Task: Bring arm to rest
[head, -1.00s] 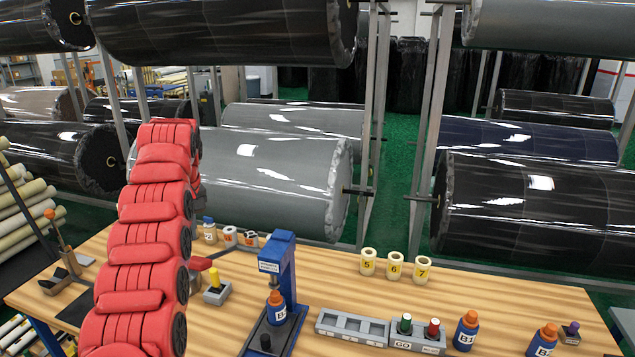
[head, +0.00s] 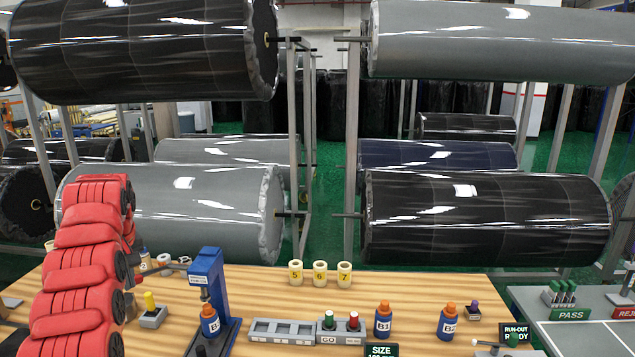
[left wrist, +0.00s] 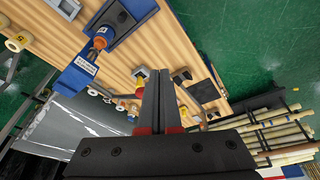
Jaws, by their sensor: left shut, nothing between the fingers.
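My left arm, in red padded covers, rises at the left of the head view. My left gripper (head: 180,267) shows only partly there, low over the table beside the blue press (head: 206,270). In the left wrist view its two dark fingers (left wrist: 158,78) lie together, shut and empty. They are above the wooden table (left wrist: 122,50), and nothing is held. My right gripper is in neither view.
An orange-capped bottle (head: 210,322) stands in the press. A grey tray (head: 283,331), cream rings numbered 5, 6 and 7 (head: 320,274), and blue bottles B1 (head: 383,320) and B2 (head: 449,322) stand to its right. Large wrapped rolls (head: 170,212) hang behind the table.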

